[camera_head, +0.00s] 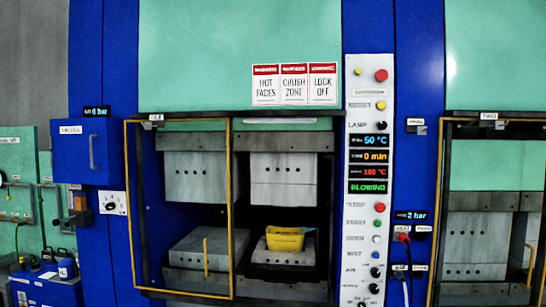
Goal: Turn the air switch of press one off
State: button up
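A tall white control panel (368,200) stands just right of the press with the open platens. A black knob with a small label that seems to read AIR (376,272) is low on this panel. Its pointer is too small to read. A green display reading BLOWING (368,187) is lit higher up, under displays of 50 °C, 0 min and about 160 °C. The press (287,180) carries a small tag at its top left, which seems to read ONE (155,117). My gripper is not in view.
A yellow guard frame (128,220) stands before the press's left half. A yellow piece (285,240) lies on the lower right platen. Press TWO (475,240) is at right.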

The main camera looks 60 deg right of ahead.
aim_at(374, 271)
jog(key=z, duration=4.1)
jog(key=i, duration=0.1)
jog(key=u, duration=2)
jog(key=k, duration=0.95)
jog(key=u, duration=0.15)
jog(key=i, duration=0.9)
jog(key=z, duration=0.1)
